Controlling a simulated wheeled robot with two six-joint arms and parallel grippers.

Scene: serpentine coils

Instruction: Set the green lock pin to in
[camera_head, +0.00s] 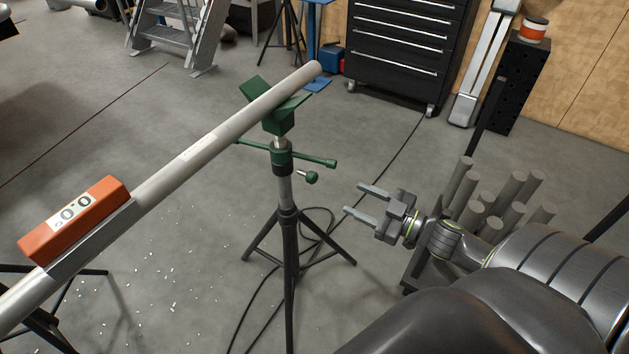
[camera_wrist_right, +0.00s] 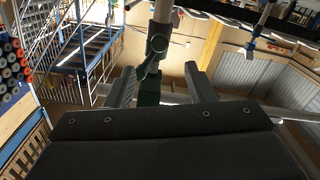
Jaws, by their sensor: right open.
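The green lock pin (camera_head: 312,177) is a small round knob on a short silver shaft at the right side of the stand's post. Some bare shaft shows between knob and post. The pipe stand (camera_head: 285,190) has a green V-head (camera_head: 280,118), a green cross handle (camera_head: 318,160) and black tripod legs. My right gripper (camera_head: 353,198) is open and empty, right of the pin and a little lower in the head view, apart from it. In the right wrist view its fingers (camera_wrist_right: 160,85) stand either side of dark stand parts; the pin is not clear there. My left gripper is out of view.
Several upright round bars (camera_head: 490,205) stand in a rack beside my right arm. A black tool chest (camera_head: 405,50) is at the back. Black cables lie around the tripod.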

